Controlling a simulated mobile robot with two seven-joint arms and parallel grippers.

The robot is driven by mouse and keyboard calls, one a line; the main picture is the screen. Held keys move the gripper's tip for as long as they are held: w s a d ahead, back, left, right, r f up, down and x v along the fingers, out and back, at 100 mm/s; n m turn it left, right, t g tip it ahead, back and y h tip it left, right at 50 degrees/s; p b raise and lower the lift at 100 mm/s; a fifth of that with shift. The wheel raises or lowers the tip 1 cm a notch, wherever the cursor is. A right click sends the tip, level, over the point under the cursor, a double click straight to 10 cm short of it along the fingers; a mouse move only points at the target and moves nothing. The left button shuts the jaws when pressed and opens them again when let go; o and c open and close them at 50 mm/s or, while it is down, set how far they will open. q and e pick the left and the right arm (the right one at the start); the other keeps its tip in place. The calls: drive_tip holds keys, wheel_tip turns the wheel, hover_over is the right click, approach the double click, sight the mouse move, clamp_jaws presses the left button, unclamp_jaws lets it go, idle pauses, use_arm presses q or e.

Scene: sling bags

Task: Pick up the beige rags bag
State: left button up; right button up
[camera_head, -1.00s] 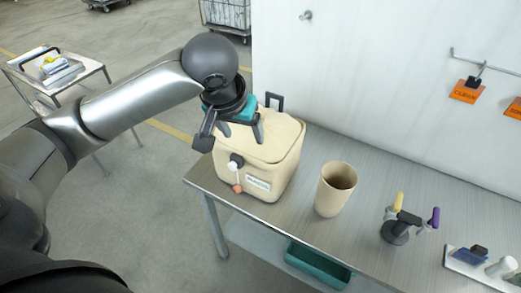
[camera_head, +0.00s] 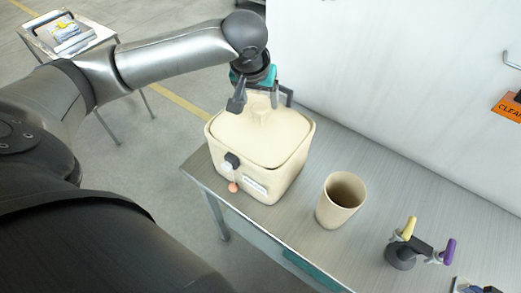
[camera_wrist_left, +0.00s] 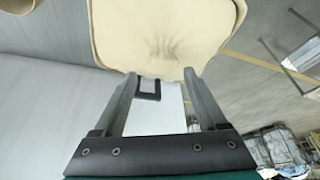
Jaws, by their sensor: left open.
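The beige rags bag (camera_head: 258,150) stands upright on the grey table in the head view. It is boxy, with a soft beige top, a small label and a dark clip with a white and orange tag on its front. In the left wrist view, the bag (camera_wrist_left: 165,35) fills the top beyond the fingertips. Contact cannot be told. My right gripper is not in view.
A beige cup (camera_head: 341,200) stands right of the bag on the table (camera_head: 300,225). A dark stand with yellow and purple handles (camera_head: 410,245) is farther right. The white wall (camera_head: 400,80) rises behind the table. A small side table (camera_head: 66,38) stands at the far left.

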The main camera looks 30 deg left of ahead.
sight(260, 107)
use_arm(q)
drive_tip(key=shift+a+x, duration=0.2)
drive_tip(key=shift+x, duration=3.1)
drive_tip(key=shift+w, duration=0.1)
clamp_jaws()
drive_tip(key=shift+r, duration=0.15)
